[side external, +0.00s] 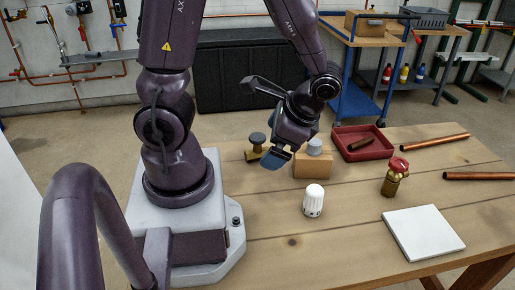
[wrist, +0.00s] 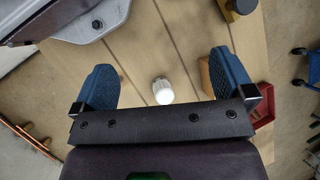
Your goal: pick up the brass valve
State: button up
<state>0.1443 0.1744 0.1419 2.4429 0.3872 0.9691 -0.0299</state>
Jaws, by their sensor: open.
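A brass valve with a red cap (side external: 395,178) stands upright on the right half of the table in the side view; I cannot see it in the wrist view. Another brass-coloured fitting with a dark grey round top (side external: 257,147) stands near the back left of the table; its top shows at the upper right of the wrist view (wrist: 240,6). My gripper (side external: 282,155) is open and empty above the table, near this grey-topped fitting and left of the cardboard-coloured block. Its two blue fingers are spread wide in the wrist view (wrist: 162,75).
A white radiator knob (side external: 313,201) stands mid-table, between the fingers in the wrist view (wrist: 162,91). A tan block (side external: 313,166) carries a grey piece. A red tray (side external: 343,151) holds copper-coloured pieces. Copper pipes (side external: 434,143) and a white plate (side external: 424,233) lie to the right.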

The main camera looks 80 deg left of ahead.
aim_at(256, 138)
jog(key=a+f+m+t+y, duration=0.1)
jog(key=a+f+m+y, duration=0.3)
jog(key=a+m+y, duration=0.3)
jog(key=a+f+m+y, duration=0.3)
jog(key=a+m+y, duration=0.3)
jog(key=a+y, duration=0.1)
jog(key=f, duration=0.7)
jog(key=shift+w+a+f, duration=0.2)
jog(key=shift+w, duration=0.1)
jog(key=shift+s+a+f, duration=0.15)
jog(key=shift+a, duration=0.75)
jog(key=shift+s+a, duration=0.15)
jog(key=shift+a, duration=0.8)
jog(key=shift+s+a, duration=0.2)
jog(key=shift+a, duration=0.7)
jog(key=shift+s+a, duration=0.15)
jog(key=shift+a, duration=0.8)
jog(key=c, duration=1.1)
